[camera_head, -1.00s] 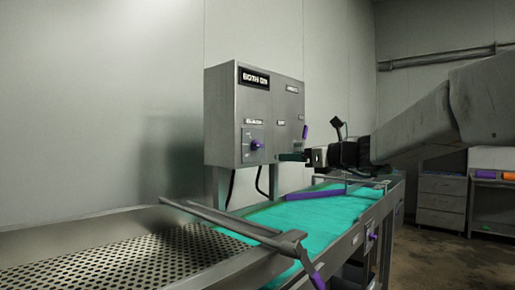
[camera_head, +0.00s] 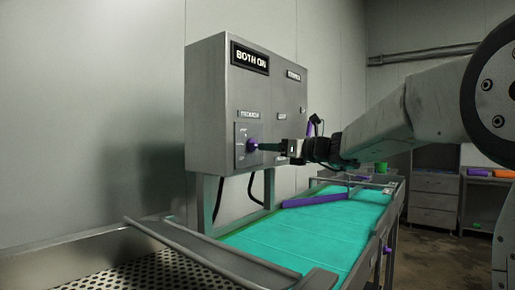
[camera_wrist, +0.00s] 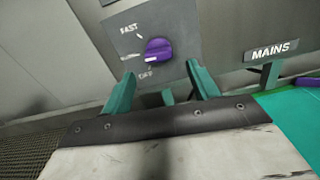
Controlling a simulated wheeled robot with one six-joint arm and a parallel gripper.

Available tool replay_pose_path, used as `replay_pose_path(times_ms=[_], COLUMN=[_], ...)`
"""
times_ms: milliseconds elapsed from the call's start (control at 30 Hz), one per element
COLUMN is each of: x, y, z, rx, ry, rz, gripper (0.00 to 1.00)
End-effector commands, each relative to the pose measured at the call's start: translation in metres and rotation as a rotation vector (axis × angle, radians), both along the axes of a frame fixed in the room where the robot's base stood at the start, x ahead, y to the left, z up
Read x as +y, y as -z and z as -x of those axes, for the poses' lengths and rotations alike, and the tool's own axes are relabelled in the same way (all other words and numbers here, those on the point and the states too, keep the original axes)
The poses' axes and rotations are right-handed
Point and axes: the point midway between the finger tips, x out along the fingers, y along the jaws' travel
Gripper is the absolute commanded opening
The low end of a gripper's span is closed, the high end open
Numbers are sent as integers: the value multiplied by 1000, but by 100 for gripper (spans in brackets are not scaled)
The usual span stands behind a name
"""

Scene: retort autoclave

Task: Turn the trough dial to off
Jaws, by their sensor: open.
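The trough dial is a purple knob (camera_wrist: 157,50) on a grey plate (camera_wrist: 130,30) in the wrist view. "FAST" is printed at its upper left and "OFF" below it. A white mark on the knob sits at its lower left side, near "OFF"; the exact setting is hard to tell. In the head view the knob (camera_head: 252,146) is on the front of the grey control box (camera_head: 225,85). My gripper (camera_wrist: 157,80) has its two green fingers open, one on each side below the knob. In the head view the fingertips are close to the knob; contact cannot be told.
A "BOTH ON" sign (camera_head: 250,58) is at the top of the box. A "MAINS" label (camera_wrist: 271,50) is right of the dial. Below runs a trough with a teal surface (camera_head: 310,228), with a purple bar (camera_head: 315,200) across it. A perforated tray (camera_head: 140,275) is at front left.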

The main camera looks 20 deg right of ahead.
Motion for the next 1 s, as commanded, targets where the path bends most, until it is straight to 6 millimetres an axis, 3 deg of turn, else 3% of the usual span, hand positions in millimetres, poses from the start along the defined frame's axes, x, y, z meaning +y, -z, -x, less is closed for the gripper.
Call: replay_pose_path(times_ms=[300,700,867,1000], x=[28,34,34,34], y=[1,0,0,0], z=[-39,-47,-46,-46], rx=[1,0,1,1], ry=[-1,0,0,0], rz=[0,0,1,1], gripper=[60,60,16,15])
